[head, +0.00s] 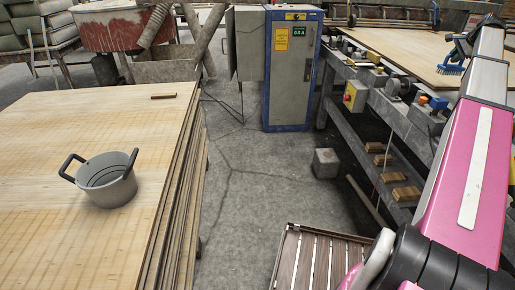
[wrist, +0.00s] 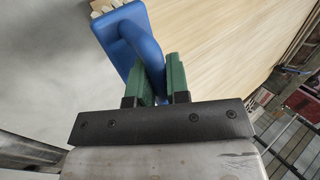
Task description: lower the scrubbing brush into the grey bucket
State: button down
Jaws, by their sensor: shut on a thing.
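The scrubbing brush (head: 449,69) is blue with pale bristles, at the upper right of the head view, over the wood sheet on the machine. In the wrist view the blue brush (wrist: 127,35) has its handle between the green fingers of my gripper (wrist: 163,72), which is shut on it. My gripper (head: 459,50) is small and partly hidden in the head view. I cannot tell how far the brush is above the sheet. The grey bucket (head: 112,190), with two dark raised handles, stands upright on the veneer stack at the left, far from my gripper.
The veneer stack (head: 60,238) also bears a small wooden piece (head: 164,96). A blue-grey cabinet (head: 292,75) stands at the back. A concrete block (head: 326,163) and a slatted crate (head: 284,262) are on the floor between stack and machine. Floor around them is partly clear.

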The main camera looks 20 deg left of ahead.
jog(key=w+a, duration=0.2)
jog(key=a, duration=3.9)
jog(key=s+a, duration=0.5)
jog(key=a, duration=0.7)
jog(key=s+a+f, duration=0.1)
jog(key=s+a, duration=0.4)
jog(key=a, duration=0.8)
jog(key=s+a, duration=0.4)
jog(key=a, duration=0.8)
jog(key=s+a, duration=2.7)
jog(key=s, duration=0.1)
jog(key=s+a+r, duration=0.1)
jog(key=s+a, duration=0.3)
jog(key=s, duration=0.8)
jog(key=s+a, duration=0.5)
jog(key=s, duration=0.7)
jog(key=s+a+r, duration=0.1)
jog(key=s+a, duration=0.3)
jog(key=s, duration=0.8)
notch_tip(320, 180, down, 10)
jog(key=shift+s, duration=0.2)
